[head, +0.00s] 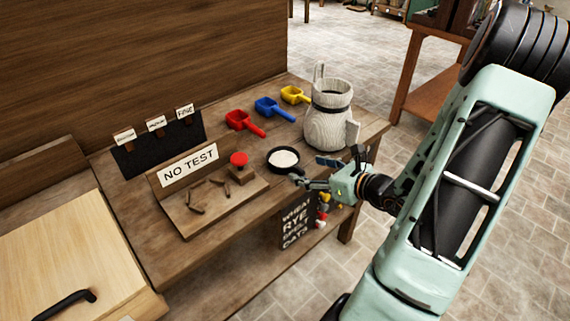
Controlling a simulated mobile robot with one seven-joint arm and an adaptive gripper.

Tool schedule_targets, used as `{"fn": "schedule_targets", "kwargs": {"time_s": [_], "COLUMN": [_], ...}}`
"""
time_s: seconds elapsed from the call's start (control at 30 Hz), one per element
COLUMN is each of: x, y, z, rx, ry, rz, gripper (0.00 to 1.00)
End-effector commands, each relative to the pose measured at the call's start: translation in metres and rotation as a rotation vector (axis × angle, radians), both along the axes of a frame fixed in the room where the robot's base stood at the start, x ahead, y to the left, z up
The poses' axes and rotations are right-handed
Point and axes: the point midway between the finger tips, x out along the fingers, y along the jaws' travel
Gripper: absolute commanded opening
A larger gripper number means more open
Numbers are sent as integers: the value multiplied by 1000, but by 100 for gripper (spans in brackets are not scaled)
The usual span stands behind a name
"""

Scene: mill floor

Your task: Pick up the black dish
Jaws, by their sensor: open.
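The black dish (271,168) is a small round dish with white contents (284,158). In the head view it sits on the wooden table, right of the red button and in front of the white wooden jug. My gripper (296,181) is open, with its fingers just at the near right side of the dish, pointing left. I cannot tell whether a finger touches the rim or whether the rim lies between the fingers.
A NO TEST board (189,166) with a red button (239,159) stands left of the dish. A white wooden jug (327,123) stands behind it. Red (239,121), blue (269,107) and yellow (292,94) scoops lie at the back. A grain sign (297,227) hangs below the table edge.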

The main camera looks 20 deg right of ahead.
Motion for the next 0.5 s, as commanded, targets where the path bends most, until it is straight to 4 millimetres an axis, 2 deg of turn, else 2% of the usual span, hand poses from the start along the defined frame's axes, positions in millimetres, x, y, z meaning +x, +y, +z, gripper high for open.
{"fn": "schedule_targets", "kwargs": {"time_s": [0.3, 0.5], "x": [27, 44], "y": [20, 24], "z": [-19, -24], "rx": [2, -1], "ry": [0, -1], "rz": [4, 2], "gripper": [67, 67]}}
